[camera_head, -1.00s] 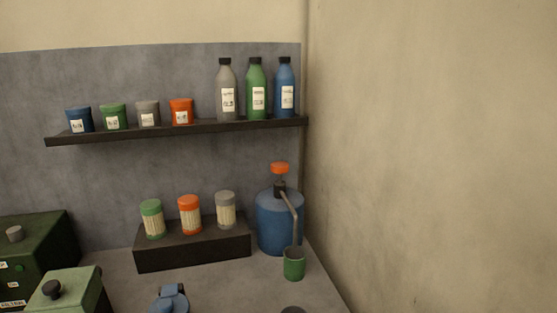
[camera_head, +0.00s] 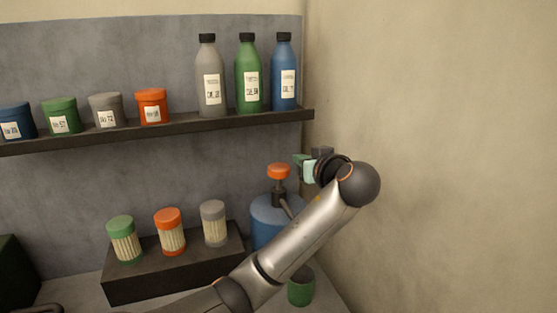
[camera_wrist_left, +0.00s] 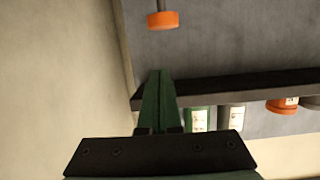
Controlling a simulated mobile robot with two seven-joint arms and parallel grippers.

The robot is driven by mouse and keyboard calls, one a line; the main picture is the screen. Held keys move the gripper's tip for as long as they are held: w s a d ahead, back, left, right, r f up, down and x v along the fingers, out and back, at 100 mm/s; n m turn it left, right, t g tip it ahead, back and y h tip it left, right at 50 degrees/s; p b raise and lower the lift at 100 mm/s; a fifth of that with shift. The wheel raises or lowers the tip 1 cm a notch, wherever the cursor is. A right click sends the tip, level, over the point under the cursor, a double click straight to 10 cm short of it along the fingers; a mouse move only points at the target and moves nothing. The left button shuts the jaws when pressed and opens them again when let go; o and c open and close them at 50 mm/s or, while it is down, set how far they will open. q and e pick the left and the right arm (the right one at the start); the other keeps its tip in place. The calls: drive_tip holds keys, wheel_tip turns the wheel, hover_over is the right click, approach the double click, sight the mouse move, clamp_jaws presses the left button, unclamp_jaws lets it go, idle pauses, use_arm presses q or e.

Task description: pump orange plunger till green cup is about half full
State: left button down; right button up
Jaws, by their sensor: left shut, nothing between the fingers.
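The orange plunger (camera_head: 279,171) tops the pump of a blue jug (camera_head: 268,222) in the counter's back right corner. The plunger also shows at the top of the left wrist view (camera_wrist_left: 162,20). The green cup (camera_head: 300,288) stands below, near the jug; my left arm partly covers it and the jug, and its contents cannot be seen. My left gripper (camera_head: 302,164) is just right of the plunger at about its height, apart from it in the picture. Its green fingers are shut and empty in the left wrist view (camera_wrist_left: 158,98). My right gripper is not in view.
A dark shelf (camera_head: 180,130) above holds several tubs and three bottles (camera_head: 248,85). A dark block (camera_head: 165,275) left of the jug carries three lidded jars (camera_head: 171,235). The beige wall (camera_head: 450,150) is close on the right.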

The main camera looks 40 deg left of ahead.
use_arm(q)
drive_tip(key=shift+s+a+r+n, duration=0.15)
drive_tip(key=shift+a+r+n, duration=0.15)
drive_tip(key=shift+r, duration=0.25)
drive_tip(key=shift+d, duration=0.1)
drive_tip(key=p, duration=0.2)
hover_over(284, 171)
drive_tip(key=f, duration=0.2)
drive_tip(key=shift+a+f, duration=0.25)
drive_tip(key=shift+f, duration=0.1)
wheel_tip(284, 171, down, 3)
drive_tip(key=shift+d+r, duration=0.15)
drive_tip(key=shift+r, duration=0.05)
drive_tip(key=shift+f+p, duration=0.35)
drive_tip(key=shift+f, duration=0.25)
